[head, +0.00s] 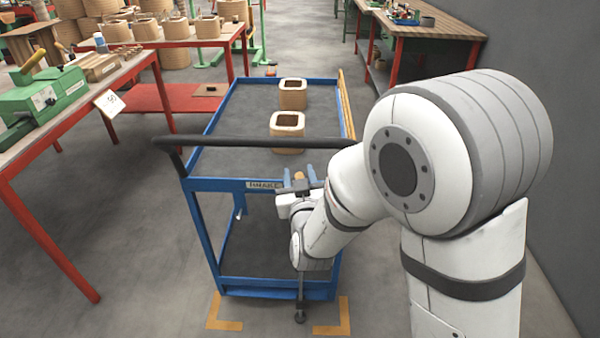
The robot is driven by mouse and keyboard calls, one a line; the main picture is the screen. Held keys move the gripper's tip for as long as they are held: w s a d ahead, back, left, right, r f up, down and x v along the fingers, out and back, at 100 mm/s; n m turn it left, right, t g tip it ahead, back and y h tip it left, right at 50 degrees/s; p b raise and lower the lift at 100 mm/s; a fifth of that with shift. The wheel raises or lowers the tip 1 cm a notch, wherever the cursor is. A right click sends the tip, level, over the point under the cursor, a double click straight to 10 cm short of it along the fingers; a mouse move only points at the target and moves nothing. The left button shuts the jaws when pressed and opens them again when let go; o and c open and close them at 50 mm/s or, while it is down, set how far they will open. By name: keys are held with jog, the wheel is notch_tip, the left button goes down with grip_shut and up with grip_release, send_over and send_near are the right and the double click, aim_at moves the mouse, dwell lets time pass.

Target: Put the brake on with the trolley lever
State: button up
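The blue trolley (225,262) stands in front of me, with a black push handle (250,141) across its near end. A label reading BRAKE (263,184) is on its near top rail. A small orange knob (299,176), apparently the lever's end, shows just right of the label. My gripper (299,174) is at the near rail, with its blue-grey fingertips on either side of the knob. Whether they touch it is too small to tell. My wrist and forearm hide the rest of the lever and the trolley's right near corner.
Two open wooden coil boxes (287,130) stand on the trolley's top. A red-legged bench (70,121) with a green machine (42,98) is at left. Another workbench (440,28) stands at back right by a grey wall. Orange floor marks (331,328) lie at the trolley's near corners.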

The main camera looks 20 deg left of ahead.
jog(key=shift+w+a, duration=0.1)
jog(key=shift+w, duration=0.15)
jog(key=shift+c, duration=0.6)
grip_shut()
jog(key=shift+f, duration=0.1)
